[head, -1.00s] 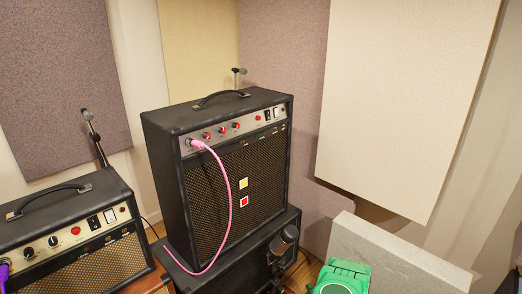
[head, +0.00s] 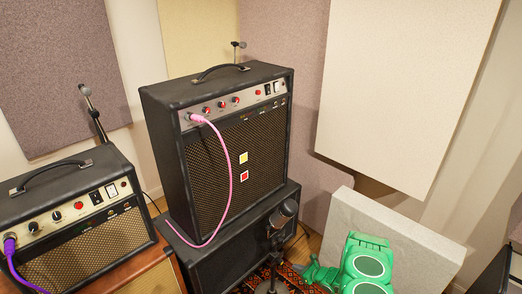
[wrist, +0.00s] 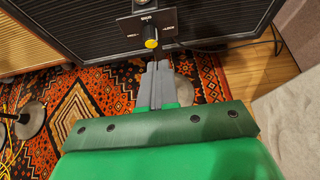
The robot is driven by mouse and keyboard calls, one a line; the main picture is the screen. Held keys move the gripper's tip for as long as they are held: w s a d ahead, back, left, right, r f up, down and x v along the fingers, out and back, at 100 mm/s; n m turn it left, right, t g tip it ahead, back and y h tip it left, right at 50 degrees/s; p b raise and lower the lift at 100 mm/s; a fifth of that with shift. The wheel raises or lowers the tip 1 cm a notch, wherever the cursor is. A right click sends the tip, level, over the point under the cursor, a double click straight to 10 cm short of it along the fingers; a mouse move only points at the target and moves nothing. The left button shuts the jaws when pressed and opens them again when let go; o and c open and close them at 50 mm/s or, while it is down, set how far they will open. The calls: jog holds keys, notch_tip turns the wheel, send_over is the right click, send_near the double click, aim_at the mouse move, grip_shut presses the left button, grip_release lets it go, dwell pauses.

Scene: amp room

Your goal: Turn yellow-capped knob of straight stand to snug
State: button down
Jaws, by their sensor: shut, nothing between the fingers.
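In the wrist view, the yellow-capped knob (wrist: 151,44) stands out below a dark plate (wrist: 146,23) with small white lettering. The lettering is too small to read surely. My gripper (wrist: 158,66) is shut and empty, its grey fingers side by side. The fingertips lie just below the knob in the picture; I cannot tell whether they touch it. In the head view, a straight stand (head: 275,243) holds a dark microphone (head: 285,211) in front of the lower amp. The knob cannot be made out there. My green arm is to the right of the stand.
A tall black amp (head: 210,165) with a pink cable (head: 231,160) stands on a black cabinet (head: 215,272). A smaller amp (head: 75,215) with a purple cable stands left. A pale panel (head: 400,230) leans at right. A patterned rug (wrist: 95,95) and round stand bases (wrist: 30,121) cover the floor.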

jog(key=shift+w+a, duration=2.45)
jog(key=shift+a, duration=0.05)
jog(key=shift+s+a, duration=0.6)
jog(key=shift+s+a+f, duration=0.1)
jog(key=shift+s+a, duration=0.1)
jog(key=shift+s, duration=0.05)
jog(key=shift+a+r, duration=0.1)
jog(key=shift+r, duration=0.3)
jog(key=s+d, duration=0.4)
jog(key=shift+s+d, duration=0.15)
jog(key=shift+s, duration=0.05)
dwell(0.3)
